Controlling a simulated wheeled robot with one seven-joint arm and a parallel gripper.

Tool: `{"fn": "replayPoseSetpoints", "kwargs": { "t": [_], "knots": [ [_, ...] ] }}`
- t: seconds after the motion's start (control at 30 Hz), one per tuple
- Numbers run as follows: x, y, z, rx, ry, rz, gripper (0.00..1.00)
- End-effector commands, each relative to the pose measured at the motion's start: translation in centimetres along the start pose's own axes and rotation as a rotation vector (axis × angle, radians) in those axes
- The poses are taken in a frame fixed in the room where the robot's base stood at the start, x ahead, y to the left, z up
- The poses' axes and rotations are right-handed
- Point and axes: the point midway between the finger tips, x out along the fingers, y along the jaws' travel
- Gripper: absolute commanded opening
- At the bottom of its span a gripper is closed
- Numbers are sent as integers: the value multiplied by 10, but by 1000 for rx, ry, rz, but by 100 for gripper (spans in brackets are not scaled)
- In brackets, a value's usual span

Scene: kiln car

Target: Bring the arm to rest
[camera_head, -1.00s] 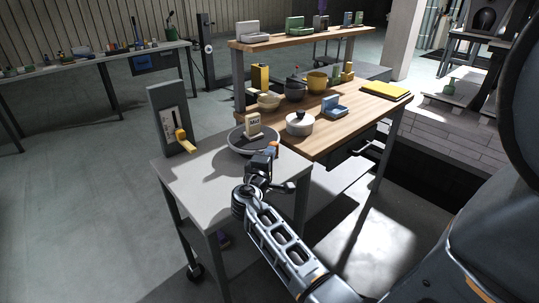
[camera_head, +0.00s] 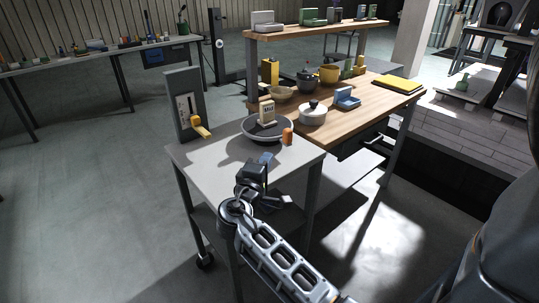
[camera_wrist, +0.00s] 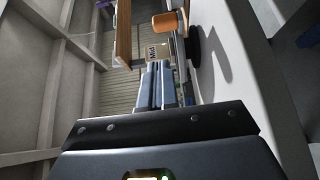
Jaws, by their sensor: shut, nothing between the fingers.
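My gripper (camera_head: 265,160) is over the near edge of the grey table (camera_head: 205,165), in front of the round dark tray. It is shut and empty; in the wrist view its two fingers (camera_wrist: 155,85) lie side by side with nothing between them. My arm reaches up to it from the bottom of the head view. The gripper is apart from the orange cylinder (camera_head: 287,136) on the table. The cylinder also shows in the wrist view (camera_wrist: 167,24), beyond the fingertips.
A grey panel with a yellow lever (camera_head: 200,126) stands at the table's left. The wooden bench (camera_head: 365,105) behind carries a white lidded pot (camera_head: 313,114), bowls and a shelf. Open floor lies left.

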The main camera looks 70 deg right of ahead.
Motion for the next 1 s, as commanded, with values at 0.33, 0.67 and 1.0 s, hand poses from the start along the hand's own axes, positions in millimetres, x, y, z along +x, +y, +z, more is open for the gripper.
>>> {"fn": "replayPoseSetpoints", "kwargs": {
  "t": [0.33,0.67,1.0],
  "knots": [
    [-14,0,2,0,-1,0,0],
    [-52,-44,6,27,178,-130,0],
    [-190,-114,45,214,638,-540,0]
  ]
}}
